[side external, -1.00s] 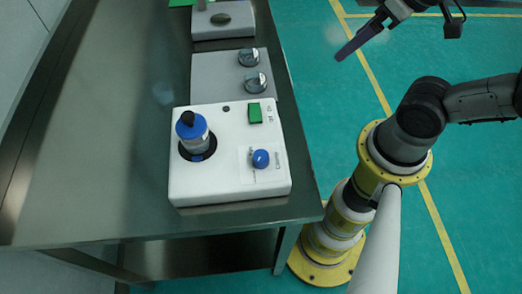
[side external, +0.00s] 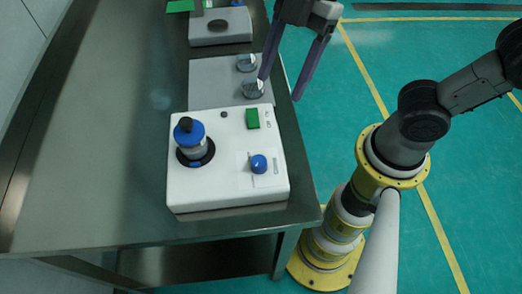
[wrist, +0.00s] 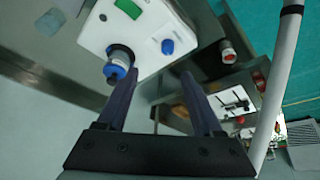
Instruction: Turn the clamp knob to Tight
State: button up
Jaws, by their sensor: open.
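A white box (side external: 225,185) stands at the near end of the steel bench. It bears a blue-capped jar (side external: 191,138) in a dark round seat, a green rocker switch (side external: 252,118) and a small blue knob (side external: 259,163). Behind it, a grey panel (side external: 210,82) carries two silver knobs, a nearer one (side external: 253,88) and a farther one (side external: 246,63). Labels are too small to read, so I cannot tell which is the clamp knob. My gripper (side external: 281,87) is open and empty, above the panel's right side, its fingers near the nearer silver knob. In the wrist view, the white box (wrist: 155,25) lies beyond the fingers.
Another grey device (side external: 220,27) stands farther back on the bench. The bench's left side (side external: 100,150) is clear. In the wrist view, a red-capped item (wrist: 228,55) and other equipment lie to the right.

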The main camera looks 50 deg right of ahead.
aim_at(260, 160)
jog(key=shift+n+g, duration=0.3)
jog(key=x, duration=1.5)
jog(key=shift+s+a+f, duration=0.1)
jog(key=shift+s+a, duration=0.25)
jog(key=shift+s, duration=0.05)
grip_shut()
